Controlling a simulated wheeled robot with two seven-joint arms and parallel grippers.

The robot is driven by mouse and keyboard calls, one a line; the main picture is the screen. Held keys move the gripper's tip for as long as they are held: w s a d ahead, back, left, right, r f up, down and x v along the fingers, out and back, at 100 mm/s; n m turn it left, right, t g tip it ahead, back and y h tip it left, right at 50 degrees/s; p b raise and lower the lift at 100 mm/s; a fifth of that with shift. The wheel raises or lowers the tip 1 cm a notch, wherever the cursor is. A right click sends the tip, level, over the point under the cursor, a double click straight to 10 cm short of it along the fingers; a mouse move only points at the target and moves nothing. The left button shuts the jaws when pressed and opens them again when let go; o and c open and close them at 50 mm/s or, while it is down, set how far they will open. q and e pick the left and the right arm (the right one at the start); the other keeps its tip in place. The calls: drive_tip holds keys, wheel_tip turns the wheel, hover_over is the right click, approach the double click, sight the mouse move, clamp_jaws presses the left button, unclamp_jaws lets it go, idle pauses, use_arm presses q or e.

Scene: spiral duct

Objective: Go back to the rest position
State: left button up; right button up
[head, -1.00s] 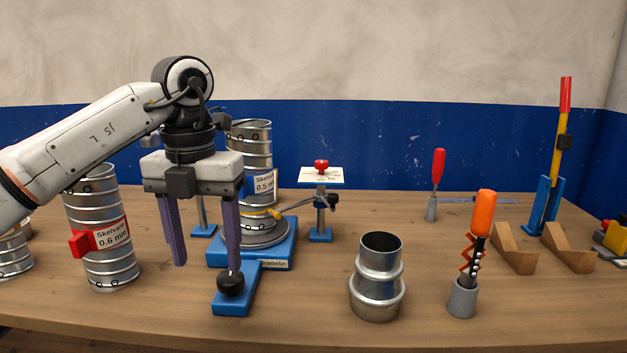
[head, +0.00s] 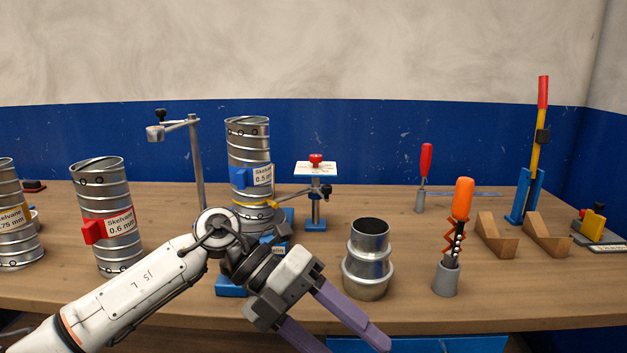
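My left gripper (head: 346,338) hangs low in front of the table's front edge, with its two purple fingers apart and nothing between them. The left arm comes in from the lower left and covers part of the blue base (head: 231,285) behind it. A spiral duct with a blue clip and a 0.5 mm label (head: 249,150) stands upright on that base. A duct with a red clip and a 0.6 mm label (head: 103,197) stands to its left. My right gripper is not in view.
A metal duct fitting (head: 368,262) stands close behind the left gripper. An orange-handled tool (head: 460,205) sits in a grey holder to its right. Wooden cradles (head: 497,237) and a blue stand with a yellow-red lever (head: 541,150) are at the right. The wooden table's (head: 420,310) front right is clear.

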use_arm(q)
drive_tip(key=s+d+r+n+h, duration=0.2)
drive_tip(key=s+d+h, duration=0.1)
drive_tip(key=d+h, duration=0.25)
drive_tip(key=w+a+f+n+t+y, duration=0.2)
drive_tip(key=w+a+f+n+t, duration=0.3)
drive_tip(key=n+t, duration=0.65)
drive_tip(key=w+a+f+n+t+y, duration=0.25)
drive_tip(key=a+f+n+t, duration=0.55)
drive_tip(key=n, duration=0.7)
drive_tip(key=s+a+f+n+g+y, duration=0.1)
drive_tip(key=s+a+f+n+y, duration=0.25)
drive_tip(key=f, duration=0.35)
drive_tip(key=s+a+f+n+y, duration=0.3)
drive_tip(key=a+f, duration=0.2)
drive_tip(key=f, duration=0.2)
drive_tip(key=s+a+f+n+g+y, duration=0.1)
drive_tip(key=s+a+f+g, duration=0.1)
drive_tip(key=s+f, duration=0.4)
drive_tip(key=s+a+f+n+g+y, duration=0.1)
drive_tip(key=s+a+f+n+g, duration=0.1)
drive_tip(key=s+f, duration=0.4)
drive_tip(key=s+a+g, duration=0.1)
drive_tip(key=s, duration=0.1)
drive_tip(key=shift+s+a+g, duration=0.15)
drive_tip(key=shift+s+g, duration=0.15)
drive_tip(key=shift+g, duration=0.05)
